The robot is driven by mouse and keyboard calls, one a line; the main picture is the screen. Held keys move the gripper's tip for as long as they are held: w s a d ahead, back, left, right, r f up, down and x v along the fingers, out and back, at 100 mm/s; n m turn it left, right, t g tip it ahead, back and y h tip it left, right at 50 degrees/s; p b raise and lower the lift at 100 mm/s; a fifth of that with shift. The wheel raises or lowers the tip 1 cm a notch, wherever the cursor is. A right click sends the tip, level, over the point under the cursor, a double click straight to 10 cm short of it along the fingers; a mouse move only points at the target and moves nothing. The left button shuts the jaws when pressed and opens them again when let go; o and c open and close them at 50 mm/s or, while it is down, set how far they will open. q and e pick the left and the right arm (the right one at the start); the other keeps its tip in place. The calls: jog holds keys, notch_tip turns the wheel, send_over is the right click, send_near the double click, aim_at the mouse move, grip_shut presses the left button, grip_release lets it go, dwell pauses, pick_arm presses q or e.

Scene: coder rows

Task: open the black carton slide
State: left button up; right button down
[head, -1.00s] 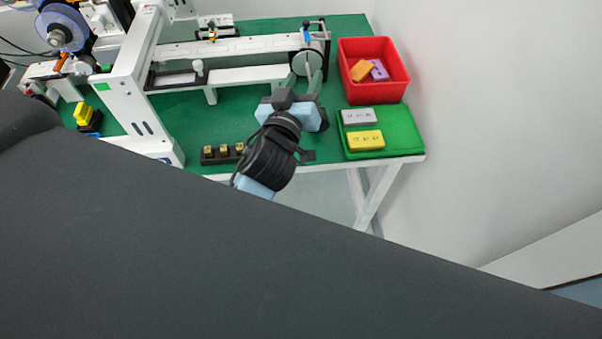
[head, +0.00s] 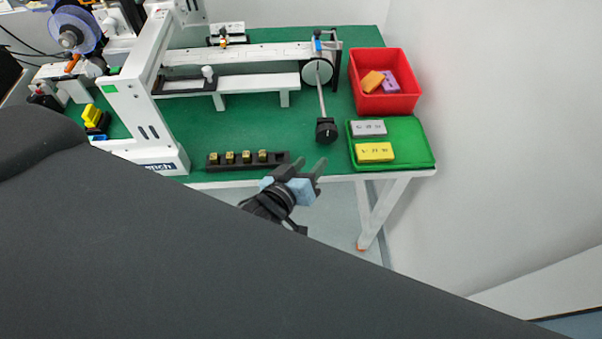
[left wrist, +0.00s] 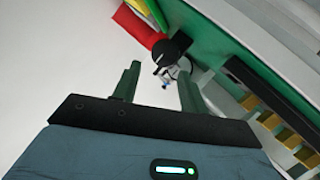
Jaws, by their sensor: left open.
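A black guide piece (head: 186,86) with a white knob (head: 207,72) lies along the left part of the white track; I cannot tell for sure that it is the carton slide. A black round knob (head: 326,130) sits on a thin rod running from a white disc (head: 317,71) at the track's right end. My left gripper (head: 303,166) is open and empty, just off the table's front edge, apart from the knob. In the left wrist view, the black knob (left wrist: 172,50) shows beyond the open fingers (left wrist: 157,68). My right gripper is not in view.
A black strip with several yellow blocks (head: 247,159) lies near the front edge. A green tray (head: 422,153) with a grey and a yellow block, and a red bin (head: 390,103), stand at right. The white frame (head: 145,110) stands at left.

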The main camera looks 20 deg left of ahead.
pick_arm(q)
jog(key=f, duration=0.1)
jog(key=s+f, duration=0.1)
jog(key=f, duration=0.1)
jog(key=shift+s+a+g, duration=0.25)
jog(key=shift+a+g, duration=0.05)
jog(key=shift+a, duration=0.1)
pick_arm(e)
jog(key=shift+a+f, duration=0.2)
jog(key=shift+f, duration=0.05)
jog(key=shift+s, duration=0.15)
pick_arm(q)
jog(key=s+a+f+m+g, duration=0.1)
jog(key=s+f, duration=0.3)
jog(key=s, duration=0.4)
jog(key=s+a+f+m+g+p, duration=0.1)
jog(key=s+a+f+m+g, duration=0.1)
jog(key=s+f, duration=0.3)
jog(key=s+a+f+m+g+p, duration=0.1)
jog(key=s+f+m+g, duration=0.1)
jog(key=s, duration=0.9)
notch_tip(320, 180, down, 3)
jog(key=shift+s+a+r+m, duration=0.2)
jog(key=shift+s+a+m, duration=0.2)
jog(key=shift+m, duration=0.1)
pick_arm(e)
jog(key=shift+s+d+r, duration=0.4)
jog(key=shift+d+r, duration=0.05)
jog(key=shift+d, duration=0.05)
